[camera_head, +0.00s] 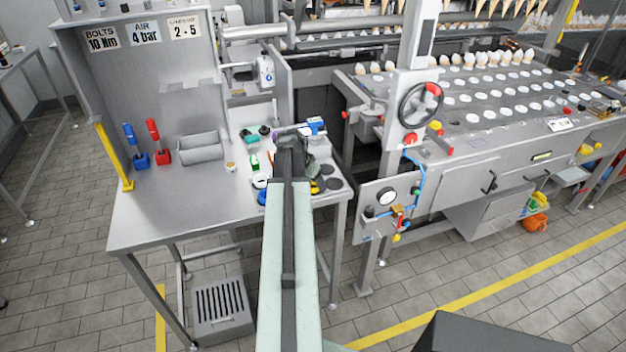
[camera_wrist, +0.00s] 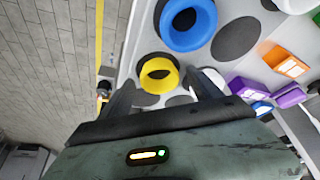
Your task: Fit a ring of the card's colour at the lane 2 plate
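In the wrist view a yellow ring (camera_wrist: 158,88) sits on a dark round spot of a light tray, between and beyond my fingertips. My gripper (camera_wrist: 160,79) is open, with one dark finger on each side and no contact I can make out. A blue ring (camera_wrist: 187,42) lies above it in the picture, and a white ring (camera_wrist: 211,76) is partly hidden by the right finger. In the head view my gripper (camera_head: 293,150) is over the tray at the table's right end, and the yellow ring (camera_head: 315,187) shows beside my arm. I cannot identify the card or the lane 2 plate.
Orange (camera_wrist: 285,62) and purple (camera_wrist: 250,89) blocks stand right of the rings. The steel table (camera_head: 180,205) carries blue (camera_head: 141,160) and red (camera_head: 163,155) handled tools and a grey bin (camera_head: 200,147). A large machine (camera_head: 470,150) stands to the right. The table's front left is clear.

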